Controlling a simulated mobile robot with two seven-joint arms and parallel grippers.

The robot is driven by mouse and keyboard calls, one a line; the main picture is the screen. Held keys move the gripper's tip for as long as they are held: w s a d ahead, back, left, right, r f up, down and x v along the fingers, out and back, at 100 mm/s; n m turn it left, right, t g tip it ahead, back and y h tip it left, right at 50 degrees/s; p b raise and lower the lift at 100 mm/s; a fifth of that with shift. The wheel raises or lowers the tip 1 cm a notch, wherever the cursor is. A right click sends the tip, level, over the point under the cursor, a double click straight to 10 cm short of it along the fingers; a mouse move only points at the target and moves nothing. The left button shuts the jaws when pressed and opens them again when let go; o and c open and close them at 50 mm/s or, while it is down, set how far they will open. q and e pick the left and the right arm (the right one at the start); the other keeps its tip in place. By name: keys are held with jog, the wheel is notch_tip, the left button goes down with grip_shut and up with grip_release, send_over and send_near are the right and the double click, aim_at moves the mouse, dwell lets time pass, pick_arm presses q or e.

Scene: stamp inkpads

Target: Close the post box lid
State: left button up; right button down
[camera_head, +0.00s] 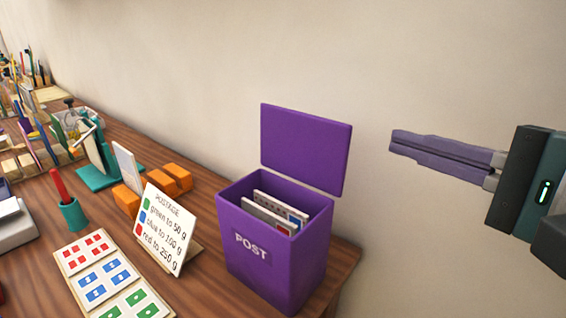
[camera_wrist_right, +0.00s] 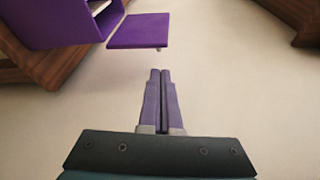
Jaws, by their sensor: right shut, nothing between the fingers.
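The purple post box (camera_head: 275,262) stands on the table near its right corner, with POST on its front. Its lid (camera_head: 305,150) stands open, upright at the back of the box. Envelopes (camera_head: 268,214) stand inside the box. My right gripper (camera_head: 393,143) is shut and empty, to the right of the lid and apart from it. In the right wrist view the shut fingers (camera_wrist_right: 160,72) point toward the lid (camera_wrist_right: 138,31), with a gap between; part of the box (camera_wrist_right: 65,22) shows at the upper left. My left gripper is not in view.
A postage sign (camera_head: 165,229) stands left of the box, with orange blocks (camera_head: 172,178) behind it. Stamp sheets (camera_head: 105,278) and a teal cup with a red stick (camera_head: 73,213) lie further left.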

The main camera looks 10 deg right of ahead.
aim_at(347, 128)
pick_arm(q)
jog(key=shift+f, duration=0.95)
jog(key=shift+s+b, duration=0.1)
jog(key=shift+b, duration=0.2)
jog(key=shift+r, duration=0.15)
pick_arm(e)
jog(key=shift+m, duration=0.4)
jog(key=x, duration=0.7)
jog(key=d+x, duration=0.1)
jog(key=x, duration=0.2)
jog(key=shift+w+a+f, duration=0.15)
jog(key=shift+w+f, duration=0.15)
jog(key=shift+w, duration=0.15)
